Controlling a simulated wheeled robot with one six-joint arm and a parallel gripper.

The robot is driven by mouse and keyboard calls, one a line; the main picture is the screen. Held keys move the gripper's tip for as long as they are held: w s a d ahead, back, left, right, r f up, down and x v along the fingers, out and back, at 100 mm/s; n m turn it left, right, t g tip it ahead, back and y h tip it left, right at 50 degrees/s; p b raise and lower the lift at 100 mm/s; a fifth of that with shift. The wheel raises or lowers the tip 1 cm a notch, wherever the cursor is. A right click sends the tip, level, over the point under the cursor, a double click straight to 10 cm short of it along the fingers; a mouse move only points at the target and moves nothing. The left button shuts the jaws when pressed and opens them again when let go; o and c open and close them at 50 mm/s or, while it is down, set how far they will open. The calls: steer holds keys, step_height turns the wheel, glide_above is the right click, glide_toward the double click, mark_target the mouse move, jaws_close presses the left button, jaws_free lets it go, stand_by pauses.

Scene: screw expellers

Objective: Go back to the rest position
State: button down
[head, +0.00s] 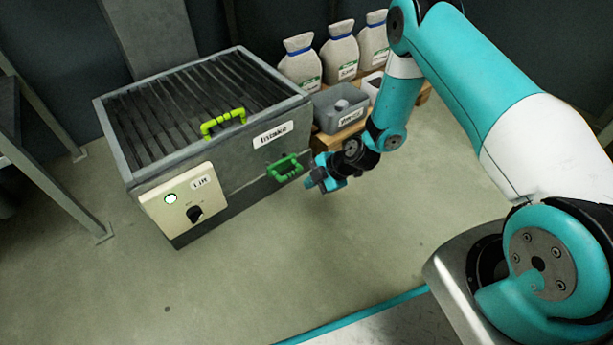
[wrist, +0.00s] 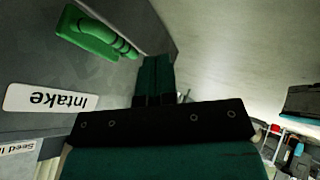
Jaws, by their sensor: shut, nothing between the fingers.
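My gripper (head: 311,184) is shut and empty, held in the air just right of the machine's front side in the head view. Its closed dark green fingers (wrist: 155,72) also show in the wrist view. The green handle (head: 284,167) on the machine's side is close to my fingertips, but they are not around it. In the wrist view the green handle (wrist: 97,33) lies to the left of the fingers, with a gap between. The arm reaches down from the upper right in the head view.
The grey machine (head: 218,180) has a slatted top, a lime handle (head: 223,122), an Intake label (head: 272,133) and a panel with a dark knob (head: 194,214). A grey bin (head: 341,122) and several sacks (head: 340,56) stand behind. The floor (head: 330,255) in front is clear.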

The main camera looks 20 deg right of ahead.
steer(key=d+p+v, duration=0.1)
steer(key=p+v, duration=0.2)
steer(key=v, duration=0.4)
steer(key=s+a+r+m+g+p, duration=0.1)
steer(key=a+r+m+p, duration=0.15)
steer(key=r, duration=0.65)
steer(key=s+a+r+m+g+p, duration=0.1)
steer(key=a+r, duration=0.2)
steer(key=r, duration=0.7)
steer(key=s+a+r+m+g+p, duration=0.1)
steer(key=s+a+r+m, duration=0.15)
steer(key=r, duration=0.65)
steer(key=s+a+r+m+g+h+p, duration=0.1)
steer(key=s+r+m+h+p, duration=0.4)
steer(key=s+r, duration=1.5)
step_height(320, 180, up, 38)
steer(key=m+y+p, duration=0.2)
steer(key=p, duration=3.6)
steer(key=shift+w+r, duration=0.2)
steer(key=shift+w, duration=0.2)
